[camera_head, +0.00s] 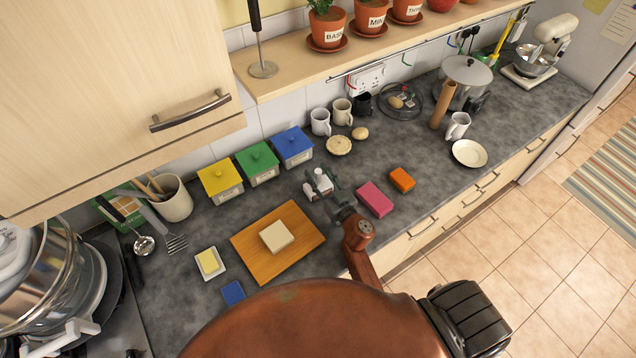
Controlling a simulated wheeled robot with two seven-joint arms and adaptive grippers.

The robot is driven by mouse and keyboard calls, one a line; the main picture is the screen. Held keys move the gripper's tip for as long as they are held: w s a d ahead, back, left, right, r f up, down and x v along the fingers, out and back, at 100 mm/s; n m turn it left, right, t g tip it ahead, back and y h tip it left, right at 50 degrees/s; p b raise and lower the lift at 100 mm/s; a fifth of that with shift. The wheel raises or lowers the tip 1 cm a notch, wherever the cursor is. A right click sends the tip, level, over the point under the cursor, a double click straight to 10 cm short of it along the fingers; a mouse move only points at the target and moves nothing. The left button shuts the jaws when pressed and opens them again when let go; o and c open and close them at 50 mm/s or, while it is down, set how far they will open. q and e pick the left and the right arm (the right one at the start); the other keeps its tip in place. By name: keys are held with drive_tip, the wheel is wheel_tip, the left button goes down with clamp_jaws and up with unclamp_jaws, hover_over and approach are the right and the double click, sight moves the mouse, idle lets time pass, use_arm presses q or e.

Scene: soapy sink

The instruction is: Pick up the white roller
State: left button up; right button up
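A small white object (322,181), which looks like the white roller, is on the grey counter in front of the blue canister. My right gripper (322,187) is at it, with a dark finger on each side of it. The gripper covers part of it, and I cannot tell whether the fingers touch it or have closed on it. I also cannot tell whether it rests on the counter or is raised. My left gripper is not in view.
A pink block (375,199) and an orange block (402,179) lie right of the gripper. A wooden board (252,248) with a pale block is at left. Yellow, green and blue (291,146) canisters stand behind. Mugs and a pie (339,146) are farther back.

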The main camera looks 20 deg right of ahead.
clamp_jaws()
idle(0.4)
drive_tip(key=shift+r, duration=0.1)
